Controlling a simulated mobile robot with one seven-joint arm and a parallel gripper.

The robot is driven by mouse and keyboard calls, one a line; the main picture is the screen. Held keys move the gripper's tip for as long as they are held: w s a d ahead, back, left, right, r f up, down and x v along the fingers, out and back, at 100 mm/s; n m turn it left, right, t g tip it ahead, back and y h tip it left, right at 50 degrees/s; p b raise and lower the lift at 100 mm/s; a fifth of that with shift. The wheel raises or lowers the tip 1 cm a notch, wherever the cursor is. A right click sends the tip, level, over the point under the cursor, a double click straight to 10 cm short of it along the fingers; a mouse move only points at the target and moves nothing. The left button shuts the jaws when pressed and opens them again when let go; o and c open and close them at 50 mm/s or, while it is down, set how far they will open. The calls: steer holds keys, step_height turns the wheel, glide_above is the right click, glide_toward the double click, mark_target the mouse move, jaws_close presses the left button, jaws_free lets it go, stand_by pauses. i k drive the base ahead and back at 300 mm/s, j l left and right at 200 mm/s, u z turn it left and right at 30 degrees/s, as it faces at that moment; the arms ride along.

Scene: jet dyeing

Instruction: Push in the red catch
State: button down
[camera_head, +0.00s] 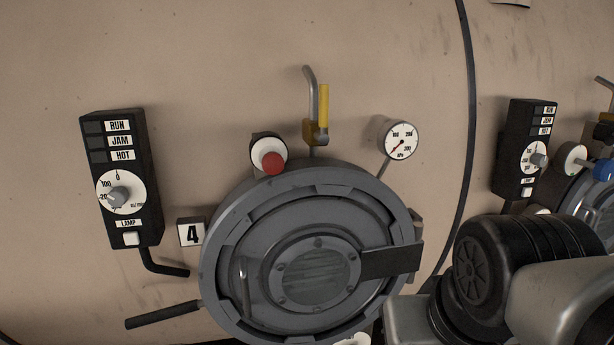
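The red catch (274,163) is a round red knob on a white collar in a dark housing. My arm shows at the lower right, but my gripper is not in view.
A black control box (147,190) is at left, above a dark handle bar (163,314). A valve with a yellow lever (323,106) and a pressure gauge (401,140) are above the door. A second control box (513,150) is at right.

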mark_target(269, 155)
steer(key=l+u, duration=0.1)
steer(key=u, duration=0.4)
steer(key=l+u, duration=0.15)
steer(key=u, duration=0.3)
steer(key=l+u, duration=0.4)
steer(key=l, duration=0.15)
steer(key=l+u, duration=0.35)
steer(key=l, duration=0.2)
steer(key=k+l, duration=0.1)
steer(key=l, duration=0.35)
steer(key=k+l+u, duration=0.1)
steer(key=l, duration=0.3)
steer(key=k+l+u, duration=0.1)
steer(key=l, duration=0.3)
steer(key=k+l, duration=0.25)
steer(key=l, duration=0.2)
